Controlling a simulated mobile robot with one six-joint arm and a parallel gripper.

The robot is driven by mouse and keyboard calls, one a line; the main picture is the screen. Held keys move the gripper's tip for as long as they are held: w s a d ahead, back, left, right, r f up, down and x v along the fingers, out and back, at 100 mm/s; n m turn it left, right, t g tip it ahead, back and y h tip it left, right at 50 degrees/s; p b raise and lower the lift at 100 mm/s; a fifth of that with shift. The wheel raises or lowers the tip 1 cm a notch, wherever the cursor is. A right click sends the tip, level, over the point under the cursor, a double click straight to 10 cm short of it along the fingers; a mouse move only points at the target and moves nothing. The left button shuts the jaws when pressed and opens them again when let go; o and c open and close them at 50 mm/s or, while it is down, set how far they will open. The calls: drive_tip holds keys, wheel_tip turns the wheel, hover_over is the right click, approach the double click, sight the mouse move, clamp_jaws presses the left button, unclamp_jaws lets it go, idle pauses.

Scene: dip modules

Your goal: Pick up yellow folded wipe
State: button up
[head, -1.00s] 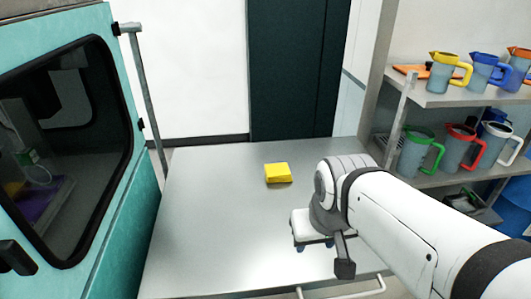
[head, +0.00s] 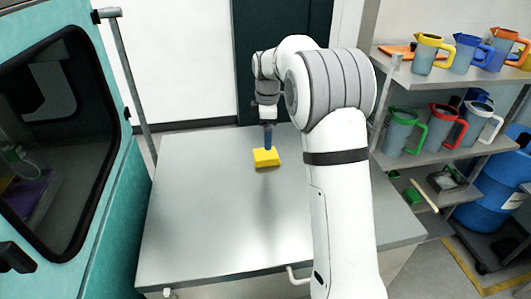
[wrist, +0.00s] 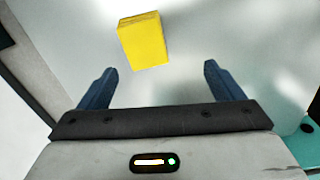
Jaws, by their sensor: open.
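The yellow folded wipe (head: 266,158) lies on the bare metal table top (head: 215,210), towards its far side. It is a small, thick yellow block. My gripper (head: 268,142) points down just above and behind the wipe in the head view, where its blue fingers look close to the wipe's far edge. In the wrist view my gripper (wrist: 155,82) is open, with its two blue fingers well apart and nothing between them. The wipe (wrist: 143,40) shows there beyond the fingertips, slightly left of the middle and a little tilted.
A teal cabinet with a dark window (head: 45,140) stands along the table's left side. A metal post (head: 130,85) rises near the table's left edge. Shelves at the right hold several coloured-handled jugs (head: 405,130). A blue barrel (head: 497,190) stands beyond. The table around the wipe is clear.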

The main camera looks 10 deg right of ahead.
sight(265, 153)
drive_tip(key=shift+w+f+n, duration=0.7)
drive_tip(key=shift+w+f, duration=0.3)
drive_tip(key=shift+w, duration=0.25)
drive_tip(key=shift+w+f, duration=0.2)
drive_tip(key=shift+f, duration=0.1)
wheel_tip(265, 153, down, 8)
drive_tip(key=p, duration=0.2)
drive_tip(key=shift+r+p, duration=0.25)
drive_tip(key=shift+p, duration=0.1)
drive_tip(key=shift+c, duration=0.5)
drive_tip(key=c, duration=1)
drive_tip(key=shift+o, duration=0.2)
